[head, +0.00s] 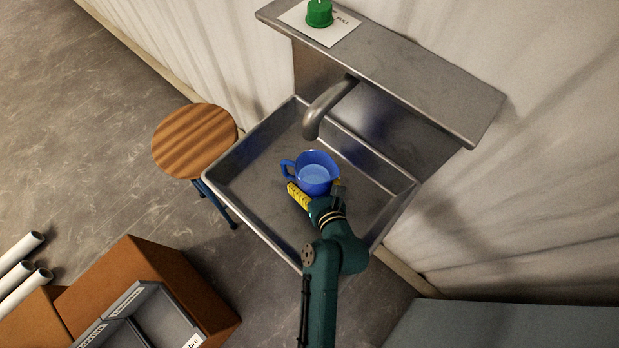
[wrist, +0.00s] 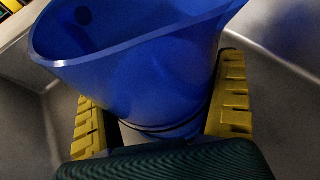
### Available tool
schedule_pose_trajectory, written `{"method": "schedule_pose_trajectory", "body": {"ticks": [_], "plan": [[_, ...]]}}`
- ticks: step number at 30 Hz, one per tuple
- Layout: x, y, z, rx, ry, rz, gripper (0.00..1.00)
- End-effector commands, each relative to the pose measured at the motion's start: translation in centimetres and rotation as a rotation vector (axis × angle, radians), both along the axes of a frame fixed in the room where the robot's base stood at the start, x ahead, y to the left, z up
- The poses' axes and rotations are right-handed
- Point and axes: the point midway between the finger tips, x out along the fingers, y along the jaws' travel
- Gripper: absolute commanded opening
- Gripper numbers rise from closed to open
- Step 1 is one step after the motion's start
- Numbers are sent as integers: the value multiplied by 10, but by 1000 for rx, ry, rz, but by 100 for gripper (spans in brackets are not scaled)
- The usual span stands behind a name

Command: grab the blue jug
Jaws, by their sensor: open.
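The blue jug (head: 318,173) stands in the metal sink, with its handle to the left in the head view and light blue showing inside it. In the wrist view the jug (wrist: 140,75) fills the middle, very close. My gripper (head: 318,190) reaches in from the near side. Its yellow fingers (wrist: 160,115) are open, one on each side of the jug's lower body. A narrow gap seems to show at the left finger; whether the right finger touches the jug I cannot tell. The far fingertip is partly hidden behind the jug and wrist.
The sink basin (head: 255,195) has raised walls around the jug. A curved spout (head: 325,105) hangs just behind it. A shelf (head: 420,75) with a green object (head: 319,13) is above. A wooden stool (head: 194,140) stands left, grey bins (head: 150,315) at lower left.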

Motion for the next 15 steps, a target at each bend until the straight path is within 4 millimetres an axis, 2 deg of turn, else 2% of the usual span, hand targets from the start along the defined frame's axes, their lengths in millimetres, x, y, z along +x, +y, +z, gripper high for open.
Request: {"method": "schedule_pose_trajectory", "body": {"ticks": [4, 12, 15], "plan": [[-1, 0, 0, 0, 1, 0, 100], [-1, 0, 1, -1, 0, 0, 48], [0, 0, 1, -1, 0, 0, 47]]}}
